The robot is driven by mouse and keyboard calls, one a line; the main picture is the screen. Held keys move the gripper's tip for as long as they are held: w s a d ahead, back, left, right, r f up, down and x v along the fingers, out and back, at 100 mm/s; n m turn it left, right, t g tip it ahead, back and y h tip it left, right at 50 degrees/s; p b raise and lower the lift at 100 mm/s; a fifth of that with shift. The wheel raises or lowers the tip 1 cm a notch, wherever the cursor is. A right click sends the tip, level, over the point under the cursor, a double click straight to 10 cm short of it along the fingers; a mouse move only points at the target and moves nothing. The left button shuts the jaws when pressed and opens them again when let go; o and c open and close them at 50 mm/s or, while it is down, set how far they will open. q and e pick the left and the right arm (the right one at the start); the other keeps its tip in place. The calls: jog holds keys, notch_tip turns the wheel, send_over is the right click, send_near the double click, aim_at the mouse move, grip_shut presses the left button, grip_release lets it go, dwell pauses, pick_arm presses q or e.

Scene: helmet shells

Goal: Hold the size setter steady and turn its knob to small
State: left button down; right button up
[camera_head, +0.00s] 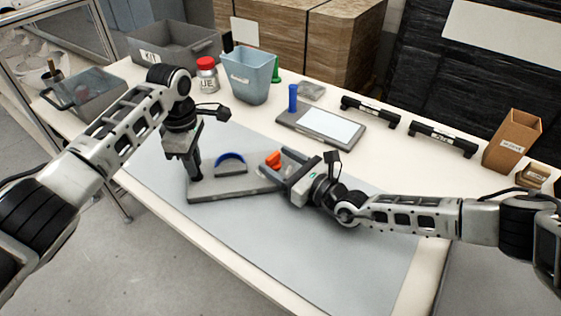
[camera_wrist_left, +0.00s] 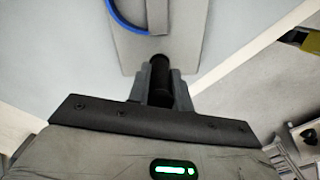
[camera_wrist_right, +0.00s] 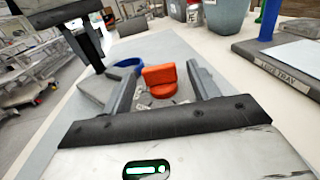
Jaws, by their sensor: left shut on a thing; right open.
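The size setter (camera_head: 235,190) is a grey plate on the mat with a blue arc (camera_head: 231,160) standing near its middle and an orange knob (camera_head: 272,159) at its right end. My left gripper (camera_head: 194,174) points down and is shut on the black post (camera_wrist_left: 160,68) at the plate's left end. My right gripper (camera_head: 278,163) is open around the right end. In the right wrist view the orange knob (camera_wrist_right: 160,80) shows between its spread fingers, with a gap on both sides. The knob's scale marks are too small to read.
A labelled tray (camera_head: 322,128) with a blue post lies behind the right gripper. A blue-grey bin (camera_head: 249,76), a red-lidded jar (camera_head: 207,75), black handles (camera_head: 442,138) and a cardboard box (camera_head: 511,141) stand along the back. The mat's front part (camera_head: 300,240) is clear.

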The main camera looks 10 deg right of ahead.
jog(key=c, duration=1)
jog(key=shift+s+a+m, duration=0.1)
jog(key=shift+a+m, duration=0.1)
jog(key=shift+m, duration=0.1)
jog(key=shift+m+t+h, duration=0.4)
jog(key=shift+t+h, duration=0.2)
jog(key=shift+h, duration=0.3)
jog(key=o, duration=1)
jog(key=shift+d, duration=0.1)
